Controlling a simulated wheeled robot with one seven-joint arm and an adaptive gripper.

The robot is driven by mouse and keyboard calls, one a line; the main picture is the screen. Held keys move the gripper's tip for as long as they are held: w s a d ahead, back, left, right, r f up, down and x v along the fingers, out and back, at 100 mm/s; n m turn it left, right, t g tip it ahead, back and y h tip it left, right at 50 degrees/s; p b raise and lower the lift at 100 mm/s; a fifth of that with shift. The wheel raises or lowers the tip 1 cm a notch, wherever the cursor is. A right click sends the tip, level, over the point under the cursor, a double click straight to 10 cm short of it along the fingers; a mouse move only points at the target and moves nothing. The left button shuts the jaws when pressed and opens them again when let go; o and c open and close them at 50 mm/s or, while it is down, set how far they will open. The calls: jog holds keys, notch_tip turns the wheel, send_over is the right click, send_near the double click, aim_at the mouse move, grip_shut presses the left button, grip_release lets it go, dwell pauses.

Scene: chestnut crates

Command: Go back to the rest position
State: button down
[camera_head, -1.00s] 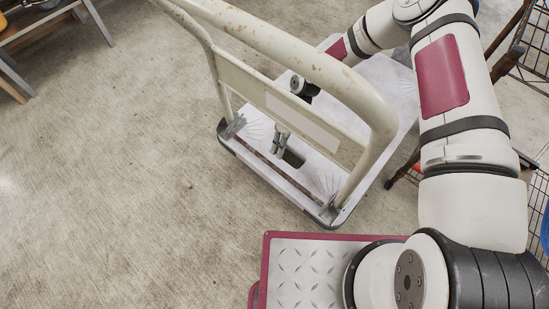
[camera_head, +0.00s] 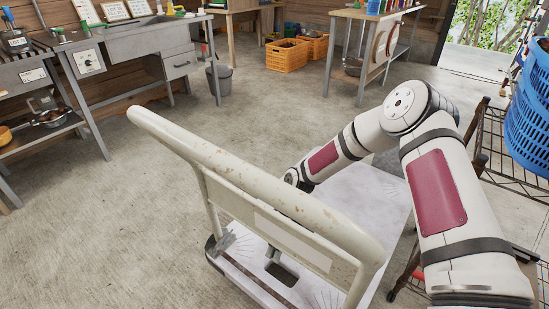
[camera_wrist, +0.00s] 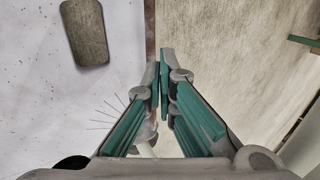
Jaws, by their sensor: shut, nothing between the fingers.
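My gripper (camera_wrist: 165,78) is shut and empty in the wrist view, its green-padded fingers meeting at the tips. It points down over the edge of the white cart's deck (camera_wrist: 35,110). A dark oblong slot (camera_wrist: 86,32) in the deck lies left of the fingers. In the head view my arm reaches over the cart (camera_head: 385,215), and my gripper is mostly hidden behind the cart's handle panel. The worn cream handle (camera_head: 250,185) stands between the camera and my gripper.
A wire rack with a blue basket (camera_head: 528,125) stands close at right. A metal workbench (camera_head: 130,50) is at the left, a wooden table (camera_head: 375,14) at the back. Orange crates (camera_head: 287,55) sit on the floor. The concrete floor (camera_head: 120,210) left of the cart is clear.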

jog(key=s+d+r+m+t+h, duration=0.1)
jog(key=s+d+r+h, duration=0.3)
jog(key=r, duration=0.6)
jog(key=s+d+r+m+y, duration=0.1)
jog(key=d+r+m, duration=0.1)
jog(key=d+r, duration=0.6)
jog(key=s+d+r+m+t+h, duration=0.1)
jog(key=s+d+r+h, duration=0.15)
jog(key=r, duration=0.95)
jog(key=s+d+r+m+t, duration=0.1)
jog(key=s+d+r+m, duration=0.25)
jog(key=s+r, duration=0.7)
jog(key=s+m+t+y, duration=0.15)
jog(key=s+m, duration=0.25)
jog(key=s, duration=1.1)
notch_tip(320, 180, up, 35)
jog(key=n+t+p, duration=0.1)
jog(key=t+p, duration=0.3)
jog(key=p, duration=2.9)
jog(key=shift+d+y, duration=0.3)
jog(key=shift+d, duration=0.15)
